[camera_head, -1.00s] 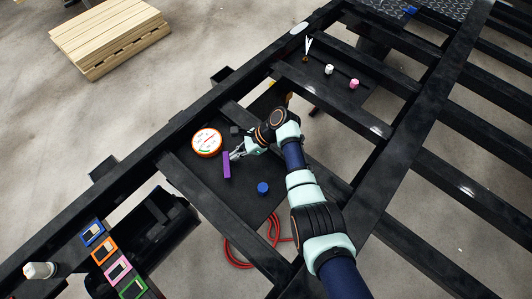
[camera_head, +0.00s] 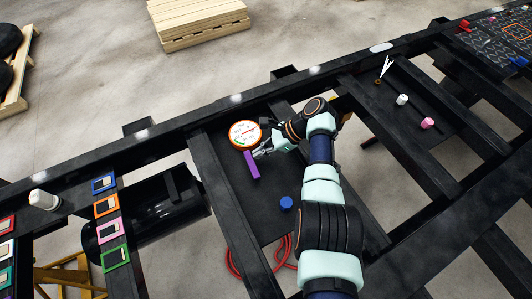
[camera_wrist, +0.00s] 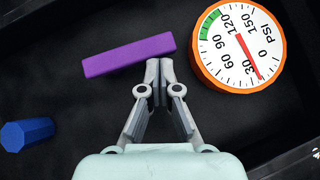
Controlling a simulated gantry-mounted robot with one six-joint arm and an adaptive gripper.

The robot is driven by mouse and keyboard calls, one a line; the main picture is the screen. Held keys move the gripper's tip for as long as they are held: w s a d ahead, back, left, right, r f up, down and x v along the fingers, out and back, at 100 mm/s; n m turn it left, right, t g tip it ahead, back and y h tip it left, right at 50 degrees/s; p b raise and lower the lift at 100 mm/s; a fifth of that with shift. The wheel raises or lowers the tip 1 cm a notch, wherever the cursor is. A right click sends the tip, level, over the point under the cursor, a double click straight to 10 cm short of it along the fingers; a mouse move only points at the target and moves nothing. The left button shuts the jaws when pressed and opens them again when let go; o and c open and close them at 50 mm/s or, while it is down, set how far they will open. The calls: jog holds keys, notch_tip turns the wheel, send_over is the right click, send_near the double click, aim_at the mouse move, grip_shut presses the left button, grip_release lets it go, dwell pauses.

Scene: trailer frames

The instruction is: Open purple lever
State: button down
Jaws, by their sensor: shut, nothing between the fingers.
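The purple lever (camera_head: 251,164) is a long bar on the black plate of the trailer frame. In the wrist view the purple lever (camera_wrist: 128,55) lies slightly tilted, its right end near my fingertips. My gripper (camera_head: 259,153) is at the lever's upper end in the head view. In the wrist view my gripper (camera_wrist: 159,66) has its fingertips together with nothing between them, just below the lever's right end. I cannot tell whether they touch the lever.
A round orange-rimmed pressure gauge (camera_wrist: 238,45) sits right of the fingertips, close to the lever. A blue knob (camera_head: 286,203) is on the plate to the lower right. Black frame rails (camera_head: 232,215) border the plate. Red hose (camera_head: 236,262) hangs below.

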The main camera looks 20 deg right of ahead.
jog(key=shift+w+a, duration=0.15)
jog(key=shift+a, duration=0.15)
dwell(0.5)
jog(key=shift+r+p, duration=0.15)
jog(key=shift+p, duration=0.6)
jog(key=shift+s+a+p, duration=0.15)
jog(key=shift+s+p, duration=0.45)
jog(key=shift+p, duration=0.65)
jog(key=shift+s, duration=0.1)
jog(key=shift+f, duration=0.25)
